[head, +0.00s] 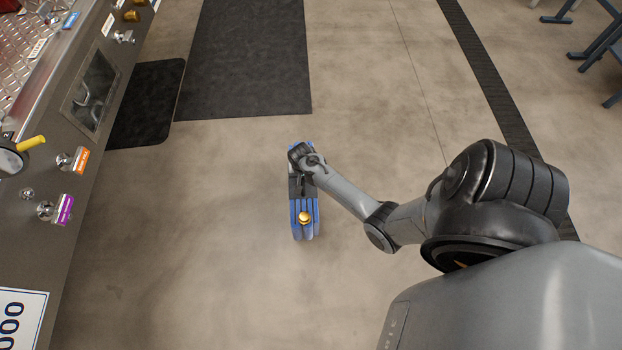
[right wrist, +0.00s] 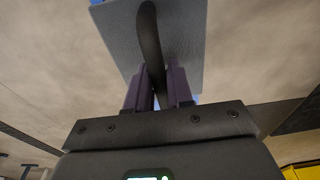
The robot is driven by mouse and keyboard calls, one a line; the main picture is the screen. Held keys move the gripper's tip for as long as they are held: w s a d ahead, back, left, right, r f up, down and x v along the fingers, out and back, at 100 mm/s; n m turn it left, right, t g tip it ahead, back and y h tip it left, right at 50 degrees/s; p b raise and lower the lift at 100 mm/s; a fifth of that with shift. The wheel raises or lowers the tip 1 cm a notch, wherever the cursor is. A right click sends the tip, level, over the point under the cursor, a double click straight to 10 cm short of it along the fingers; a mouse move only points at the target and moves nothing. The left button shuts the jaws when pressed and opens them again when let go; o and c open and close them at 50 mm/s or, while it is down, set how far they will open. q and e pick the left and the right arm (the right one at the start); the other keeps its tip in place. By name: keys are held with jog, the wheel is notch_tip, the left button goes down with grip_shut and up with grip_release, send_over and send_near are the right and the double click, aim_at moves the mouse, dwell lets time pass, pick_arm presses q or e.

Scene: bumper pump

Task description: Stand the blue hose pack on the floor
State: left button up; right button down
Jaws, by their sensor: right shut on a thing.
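The blue hose pack (head: 305,218) is a narrow, upright-looking bundle with a brass fitting on top, near the middle of the head view. My right arm reaches over it from the right, and the wrist covers its far end. In the right wrist view my right gripper (right wrist: 160,88) is shut on a dark strap of the pack. The pack's grey panel (right wrist: 190,45) with blue edges shows behind the fingers. I cannot tell whether its base touches the floor (head: 210,230). My left gripper is not in view.
A fire engine side panel (head: 95,120) with valves and gauges runs along the left. Dark mats (head: 245,60) lie at the upper left, and a dark floor strip (head: 480,60) crosses at right. Blue-legged furniture (head: 595,45) stands at the upper right. Floor around the pack is clear.

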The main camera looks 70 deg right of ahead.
jog(key=w+b, duration=0.1)
jog(key=w+d+f, duration=0.1)
jog(key=w+d+f+b, duration=0.1)
jog(key=shift+w+f+b, duration=0.15)
jog(key=shift+w+b, duration=0.2)
jog(key=shift+w+d+f+b, duration=0.25)
jog(key=shift+w+d+b, duration=0.15)
jog(key=shift+w+b, duration=0.1)
jog(key=shift+f, duration=0.1)
notch_tip(320, 180, down, 4)
jog(key=b, duration=0.3)
jog(key=shift+s+b, duration=0.1)
jog(key=shift+b, duration=0.2)
jog(key=c, duration=1.2)
grip_release()
jog(key=shift+f, duration=0.1)
jog(key=shift+c, duration=0.2)
jog(key=shift+o, duration=1.2)
